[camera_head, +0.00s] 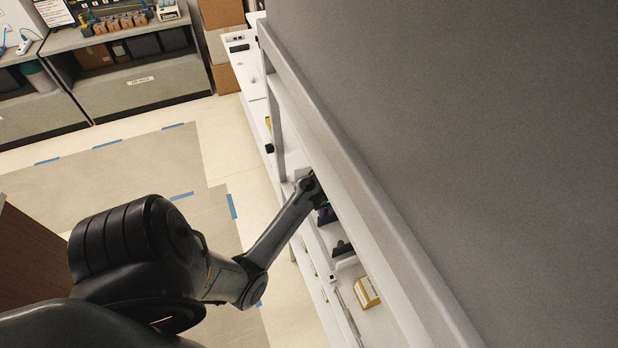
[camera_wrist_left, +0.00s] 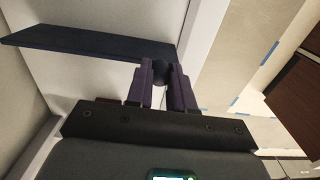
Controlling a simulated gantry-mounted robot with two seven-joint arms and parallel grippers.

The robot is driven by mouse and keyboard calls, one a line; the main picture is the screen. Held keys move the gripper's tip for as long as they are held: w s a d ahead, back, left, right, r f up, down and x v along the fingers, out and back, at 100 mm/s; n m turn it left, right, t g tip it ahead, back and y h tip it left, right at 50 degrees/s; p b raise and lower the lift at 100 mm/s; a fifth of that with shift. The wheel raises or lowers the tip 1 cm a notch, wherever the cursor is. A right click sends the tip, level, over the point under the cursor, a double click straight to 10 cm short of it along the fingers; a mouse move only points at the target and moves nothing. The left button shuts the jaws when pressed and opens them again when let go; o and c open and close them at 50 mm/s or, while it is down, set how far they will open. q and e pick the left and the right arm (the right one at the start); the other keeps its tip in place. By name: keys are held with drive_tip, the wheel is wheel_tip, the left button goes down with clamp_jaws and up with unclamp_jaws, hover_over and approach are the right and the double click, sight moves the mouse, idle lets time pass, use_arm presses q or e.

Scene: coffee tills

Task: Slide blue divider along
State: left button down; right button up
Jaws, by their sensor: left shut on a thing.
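The blue divider (camera_wrist_left: 90,43) is a long, flat, dark blue panel across the upper left of the left wrist view. A dark round knob (camera_wrist_left: 161,74) is at its near right end. My left gripper (camera_wrist_left: 162,70) has its two fingers on either side of this knob and is shut on it. In the head view my left gripper (camera_head: 320,197) reaches into the white shelf, and its fingers are mostly hidden by the shelf frame. A dark blue piece (camera_head: 327,215) shows just below it; I cannot tell whether this is the same divider. My right gripper is not in view.
The white shelf (camera_head: 340,280) has a raised front frame and a large grey panel (camera_head: 480,120) above it. A yellow-brown box (camera_head: 366,292) and a dark object (camera_head: 342,248) sit in the shelf nearer the bottom. Open floor (camera_head: 150,170) lies to the left.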

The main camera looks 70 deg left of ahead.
use_arm(q)
drive_tip(key=a+b, duration=0.1)
drive_tip(key=a, duration=1.3)
drive_tip(key=shift+s+a+b, duration=0.25)
drive_tip(key=shift+a+b, duration=0.05)
drive_tip(key=shift+b, duration=0.1)
drive_tip(key=c, duration=0.9)
unclamp_jaws()
drive_tip(key=shift+r, duration=0.1)
